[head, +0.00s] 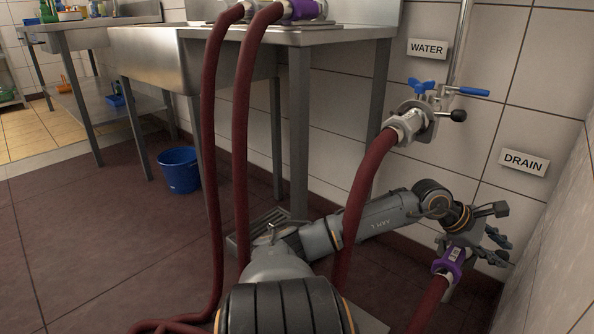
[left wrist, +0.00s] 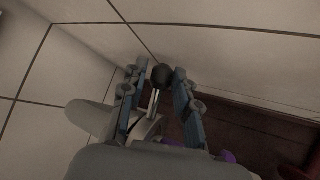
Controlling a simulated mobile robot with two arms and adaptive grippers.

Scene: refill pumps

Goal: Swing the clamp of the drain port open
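The drain port is low on the wall under the DRAIN sign (head: 524,163), mostly hidden behind my gripper. A purple coupling (head: 449,263) on a dark red hose (head: 428,307) shows just below the gripper. My left gripper (head: 503,248) is at the port, its fingers apart. In the left wrist view, a clamp lever (left wrist: 153,104) with a black ball knob (left wrist: 162,75) stands between the two fingers (left wrist: 161,80). Narrow gaps seem to show beside the knob; whether a finger touches it is unclear. Purple shows at the lower edge there. My right gripper is out of view.
The water port (head: 413,122) with blue handles is above, its red hose (head: 362,190) hanging past my left arm. Two more hoses come down from a steel table (head: 300,36). A blue bucket (head: 179,172) stands on the floor. A side wall (head: 560,240) is close on the right.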

